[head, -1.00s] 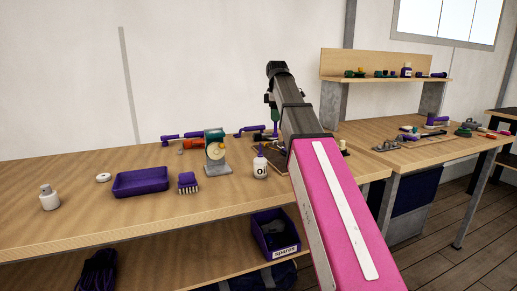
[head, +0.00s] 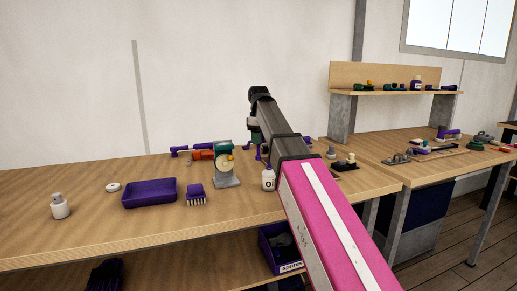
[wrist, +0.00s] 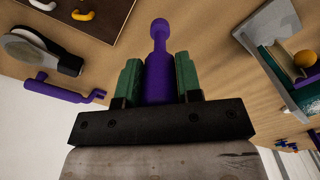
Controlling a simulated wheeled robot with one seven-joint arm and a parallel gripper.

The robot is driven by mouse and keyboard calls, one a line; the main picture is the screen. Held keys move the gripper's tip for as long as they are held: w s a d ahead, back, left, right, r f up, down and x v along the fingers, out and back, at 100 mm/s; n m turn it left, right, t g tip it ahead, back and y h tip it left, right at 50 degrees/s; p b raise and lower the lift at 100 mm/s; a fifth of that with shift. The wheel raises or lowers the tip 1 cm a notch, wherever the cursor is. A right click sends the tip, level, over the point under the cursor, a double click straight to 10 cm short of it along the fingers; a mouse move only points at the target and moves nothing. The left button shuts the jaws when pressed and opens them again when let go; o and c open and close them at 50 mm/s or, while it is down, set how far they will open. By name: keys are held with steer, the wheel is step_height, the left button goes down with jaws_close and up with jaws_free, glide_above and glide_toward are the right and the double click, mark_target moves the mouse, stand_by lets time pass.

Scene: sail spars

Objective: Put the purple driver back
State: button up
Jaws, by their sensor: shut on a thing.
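The purple driver (wrist: 159,75) is in the wrist view, its thick handle between the two green fingers of my gripper (wrist: 159,82). Its narrower shaft and flared end point away from the gripper. In the head view my gripper (head: 254,134) is above the back of the near bench, mostly hidden behind my arm. A bit of purple (head: 259,152) shows below it, too small to identify surely. A dark board (head: 345,165) with small upright pieces lies on the bench just right of my arm; a dark board with yellow and white hooks also shows in the wrist view (wrist: 102,24).
A green and grey grinder (head: 225,165) stands left of my gripper, with a white oil bottle (head: 268,181) beside my arm. A purple tray (head: 149,193), purple brush (head: 196,195) and white bottle (head: 60,207) stand further left. The bench front between them is clear.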

mark_target(259, 147)
steer(key=shift+f, duration=1.8)
steer(key=shift+f, duration=0.15)
steer(key=o, duration=0.9)
steer(key=shift+o, duration=0.2)
step_height(259, 147, up, 12)
steer(key=shift+r, duration=0.15)
